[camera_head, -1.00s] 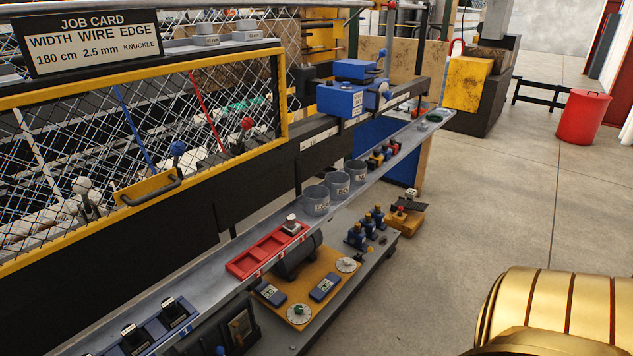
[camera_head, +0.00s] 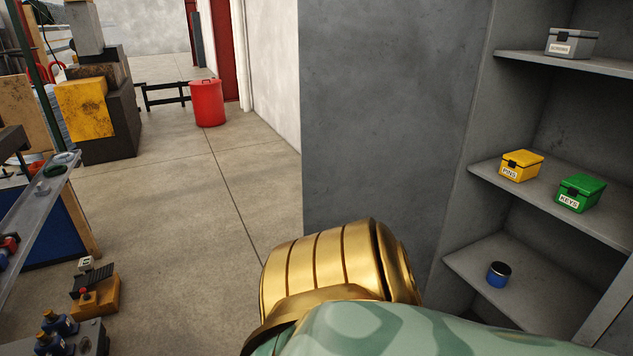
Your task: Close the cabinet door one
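A grey cabinet (camera_head: 390,110) stands open on the right, its shelves and contents in plain sight. A broad flat grey panel forms its left part; I cannot tell whether this is a door or the side wall. A grey edge at the lower right corner (camera_head: 612,310) may be part of a door, but most of it is out of frame. A gold and green arm part of mine crosses the bottom middle in front of the cabinet. Neither gripper is in view.
The cabinet shelves hold a grey box (camera_head: 571,42), a yellow box (camera_head: 521,165), a green box (camera_head: 580,192) and a blue tin (camera_head: 498,274). A red bin (camera_head: 207,103) stands on the floor behind. A workbench rail (camera_head: 38,212) is at left.

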